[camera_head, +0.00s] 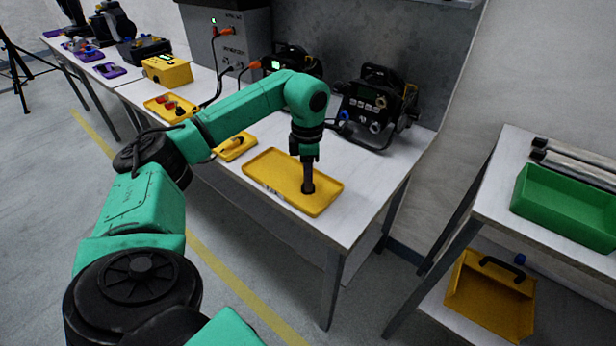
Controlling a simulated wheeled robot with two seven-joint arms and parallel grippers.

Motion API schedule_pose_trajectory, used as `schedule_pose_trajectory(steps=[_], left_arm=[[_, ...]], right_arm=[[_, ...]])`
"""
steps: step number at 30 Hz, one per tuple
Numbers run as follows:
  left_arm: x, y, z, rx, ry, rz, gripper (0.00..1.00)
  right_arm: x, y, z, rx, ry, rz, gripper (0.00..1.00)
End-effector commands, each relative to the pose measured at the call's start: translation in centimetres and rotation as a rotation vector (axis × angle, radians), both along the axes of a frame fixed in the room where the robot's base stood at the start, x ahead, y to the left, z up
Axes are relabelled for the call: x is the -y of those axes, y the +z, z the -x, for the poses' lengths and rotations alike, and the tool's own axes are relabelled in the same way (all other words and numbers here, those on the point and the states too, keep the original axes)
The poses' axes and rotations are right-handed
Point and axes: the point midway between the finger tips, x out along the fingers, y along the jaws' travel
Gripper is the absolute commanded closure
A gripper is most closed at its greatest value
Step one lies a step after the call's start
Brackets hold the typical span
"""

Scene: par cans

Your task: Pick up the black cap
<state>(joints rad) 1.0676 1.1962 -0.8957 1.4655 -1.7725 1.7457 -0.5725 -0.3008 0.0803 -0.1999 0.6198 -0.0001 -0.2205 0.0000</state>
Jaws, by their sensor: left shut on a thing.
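My left arm reaches in from the left over the white table. My left gripper (308,180) points straight down at the yellow tray (268,166) near the table's right front. It is shut on a small dark thing at the tray, which I take for the black cap (308,189). The fingers and the dark colour make its outline hard to tell apart. I cannot tell whether it touches the tray floor. My right gripper is not in view.
Black devices (370,107) stand at the table's back right. A smaller yellow tray (235,147) lies left of the larger one. A second table at the right holds a green bin (566,205), with a yellow container (490,294) below. A gap separates the tables.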

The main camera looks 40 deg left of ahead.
Motion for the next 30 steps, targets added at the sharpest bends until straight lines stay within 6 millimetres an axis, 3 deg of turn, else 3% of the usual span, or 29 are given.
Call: schedule_pose_trajectory(steps=[5, 11, 17, 18, 21, 25, 30], left_arm=[[0.1, -0.1, 0.1, -0.008, -0.002, 0.001, 1.0], [0.1, 2.3, 0.0, -0.002, -0.002, 0.001, 1.0], [0.1, 9.1, -0.1, 0.004, -0.002, 0.002, 1.0], [0.1, 11.4, 0.0, 0.003, 0.0, 0.0, 1.0], [0.0, 15.7, 0.0, 0.001, 0.001, -0.002, 1.0], [0.0, 18.7, 0.0, -0.001, 0.001, -0.001, 1.0], [0.0, 20.1, 0.0, -0.003, -0.001, 0.0, 1.0]], right_arm=[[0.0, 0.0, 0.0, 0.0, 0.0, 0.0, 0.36], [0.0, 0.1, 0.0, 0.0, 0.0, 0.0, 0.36], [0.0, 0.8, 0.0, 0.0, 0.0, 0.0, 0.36], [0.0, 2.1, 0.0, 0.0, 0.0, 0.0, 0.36], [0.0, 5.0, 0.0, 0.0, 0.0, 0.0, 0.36], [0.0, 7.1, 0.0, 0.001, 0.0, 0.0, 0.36], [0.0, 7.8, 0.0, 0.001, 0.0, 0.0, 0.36]])
